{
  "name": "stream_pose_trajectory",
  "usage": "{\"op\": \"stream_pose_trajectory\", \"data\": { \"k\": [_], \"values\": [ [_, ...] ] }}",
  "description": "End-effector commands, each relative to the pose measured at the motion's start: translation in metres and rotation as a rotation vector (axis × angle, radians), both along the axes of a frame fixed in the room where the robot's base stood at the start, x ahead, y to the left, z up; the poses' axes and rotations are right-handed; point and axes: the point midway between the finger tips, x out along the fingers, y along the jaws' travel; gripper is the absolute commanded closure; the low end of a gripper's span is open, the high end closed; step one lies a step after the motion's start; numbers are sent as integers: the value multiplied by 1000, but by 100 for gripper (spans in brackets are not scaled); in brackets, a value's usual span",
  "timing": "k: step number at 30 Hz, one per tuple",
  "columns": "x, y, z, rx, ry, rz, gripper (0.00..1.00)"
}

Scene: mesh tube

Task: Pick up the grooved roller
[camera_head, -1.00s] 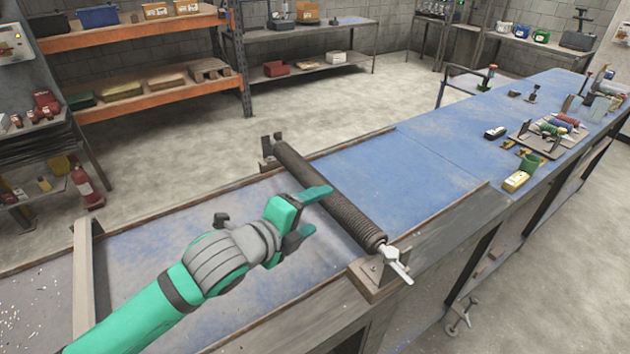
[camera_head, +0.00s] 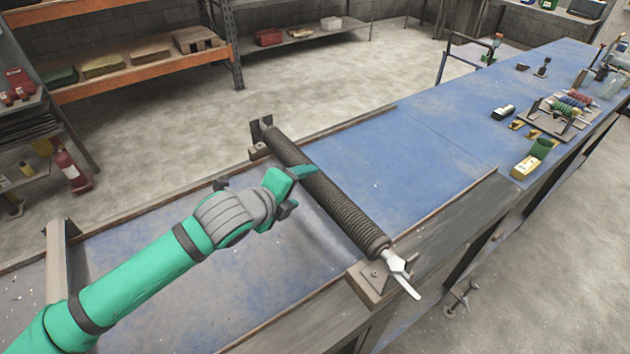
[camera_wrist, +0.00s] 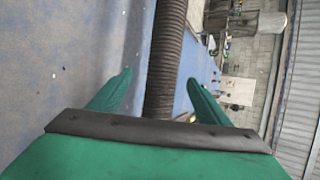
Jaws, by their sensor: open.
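The grooved roller (camera_head: 335,205) is a long dark ribbed cylinder lying across the blue bench, resting on a bracket at each end. A bare metal crank-like piece (camera_head: 401,273) sticks out at its near end. My gripper (camera_head: 299,190) is open beside the middle of the roller, with one finger reaching over it in the head view. In the wrist view the roller (camera_wrist: 165,60) runs between the two green fingers (camera_wrist: 160,95), with a gap on each side. Its lower part there is hidden by the gripper body.
The near bracket (camera_head: 371,283) and far bracket (camera_head: 259,146) stand at the bench edges.

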Motion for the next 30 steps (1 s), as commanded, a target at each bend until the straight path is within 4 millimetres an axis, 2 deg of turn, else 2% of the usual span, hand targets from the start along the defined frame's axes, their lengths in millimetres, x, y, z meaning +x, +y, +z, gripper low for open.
{"op": "stream_pose_trajectory", "data": {
  "k": [13,22,23,30],
  "values": [
    [36,-28,-23,-1,1,-5,29],
    [39,-30,-25,0,0,-6,29],
    [39,-30,-25,0,0,-6,34],
    [39,-30,-25,0,0,-6,91]
  ]
}}
